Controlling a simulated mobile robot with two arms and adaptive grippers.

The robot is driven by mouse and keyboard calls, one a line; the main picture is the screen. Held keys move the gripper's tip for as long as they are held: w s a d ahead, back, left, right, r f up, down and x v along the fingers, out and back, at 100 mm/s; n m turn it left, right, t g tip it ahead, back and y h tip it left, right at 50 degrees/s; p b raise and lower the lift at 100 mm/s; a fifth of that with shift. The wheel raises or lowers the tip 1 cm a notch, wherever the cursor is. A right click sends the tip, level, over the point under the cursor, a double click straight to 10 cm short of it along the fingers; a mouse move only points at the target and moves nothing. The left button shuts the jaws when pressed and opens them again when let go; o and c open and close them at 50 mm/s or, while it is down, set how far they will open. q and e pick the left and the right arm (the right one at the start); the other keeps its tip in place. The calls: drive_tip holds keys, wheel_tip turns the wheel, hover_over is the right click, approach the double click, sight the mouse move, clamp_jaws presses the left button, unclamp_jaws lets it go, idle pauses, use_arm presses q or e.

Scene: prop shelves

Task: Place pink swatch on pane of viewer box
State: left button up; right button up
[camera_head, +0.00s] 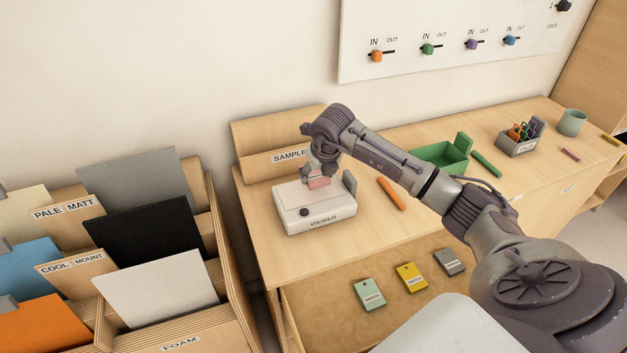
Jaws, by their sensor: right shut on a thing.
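The white viewer box (320,220) stands on the wooden counter, with a dark knob at its front left and a label reading VIEWER on its front. The pink swatch (318,183) is at the top of the box, over its pane area. My right gripper (318,176) points down above the box and is shut on the pink swatch. I cannot tell whether the swatch touches the pane, because the gripper partly hides it. My left gripper is not in view.
A SAMPLE rack (270,150) stands behind the box. An orange stick (391,194) and a green tray (440,160) lie to the right. Green (370,294), yellow (411,277) and grey (449,262) swatches lie in front, lower down. Board bins (180,330) stand at left.

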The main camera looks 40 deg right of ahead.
sight(315, 181)
drive_tip(key=shift+w+a+f, duration=0.2)
drive_tip(key=shift+w+a, duration=0.05)
drive_tip(key=shift+a, duration=0.1)
drive_tip(key=shift+a+f, duration=0.1)
drive_tip(key=shift+f, duration=0.05)
wheel_tip(315, 181, down, 3)
drive_tip(key=shift+s+a+f+p, duration=0.1)
drive_tip(key=shift+p, duration=0.8)
drive_tip(key=shift+f, duration=0.35)
drive_tip(key=shift+f+b, duration=0.1)
drive_tip(key=shift+b, duration=0.2)
drive_tip(key=o, duration=1)
